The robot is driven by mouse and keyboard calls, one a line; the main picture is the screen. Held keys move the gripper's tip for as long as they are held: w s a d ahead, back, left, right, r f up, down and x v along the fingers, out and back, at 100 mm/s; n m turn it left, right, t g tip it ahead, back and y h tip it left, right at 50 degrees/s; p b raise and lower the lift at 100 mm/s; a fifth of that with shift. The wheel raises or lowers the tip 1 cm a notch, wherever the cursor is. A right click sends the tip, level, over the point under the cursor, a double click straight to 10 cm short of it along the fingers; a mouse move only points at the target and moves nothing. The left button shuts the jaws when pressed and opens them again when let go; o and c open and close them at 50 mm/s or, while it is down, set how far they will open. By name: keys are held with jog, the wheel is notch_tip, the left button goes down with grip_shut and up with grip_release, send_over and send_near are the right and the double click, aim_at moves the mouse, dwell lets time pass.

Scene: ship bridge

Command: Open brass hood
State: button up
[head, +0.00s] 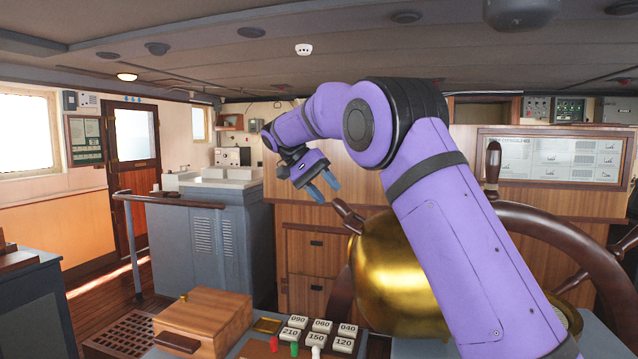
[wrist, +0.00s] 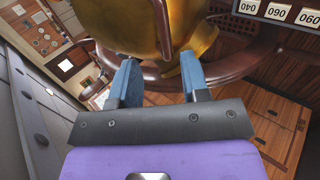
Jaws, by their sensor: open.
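The brass hood (head: 382,283) is a rounded golden dome at the lower middle of the head view, partly hidden behind my arm. It also fills the upper middle of the wrist view (wrist: 195,22). Whether the hood is open or shut is hard to tell. My gripper (head: 328,190) is open and empty, up and to the left of the hood, with its blue fingers pointing down. In the wrist view my gripper (wrist: 156,66) has its two fingers apart, with the hood beyond the tips. No contact with the hood shows.
A dark wooden ship's wheel (head: 545,230) stands close to the hood, and one of its handles (head: 347,212) sticks up near my gripper. A wooden box (head: 205,318) and several numbered blocks (head: 316,337) lie on the console in front. A grey cabinet (head: 210,240) stands at left.

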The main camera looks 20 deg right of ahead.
jog(key=shift+v, duration=1.4)
jog(key=s+d+r+n+t+y, duration=0.2)
jog(key=s+d, duration=0.1)
jog(key=s, duration=0.7)
jog(key=s+d+r+n+t+y, duration=0.2)
jog(key=s+d+t, duration=0.1)
jog(key=s, duration=0.7)
jog(key=s+f+n+t+y, duration=0.1)
jog(key=s+f, duration=0.3)
jog(key=s, duration=0.3)
jog(key=s+a+f+n+t+y, duration=0.1)
jog(key=s+f, duration=0.3)
jog(key=s, duration=0.4)
jog(key=s+a+f+n+t, duration=0.1)
jog(key=s+f+t, duration=0.2)
jog(key=s, duration=0.4)
jog(key=shift+s+a+f+y, duration=0.2)
jog(key=shift+f+y, duration=0.2)
jog(key=shift+f, duration=0.4)
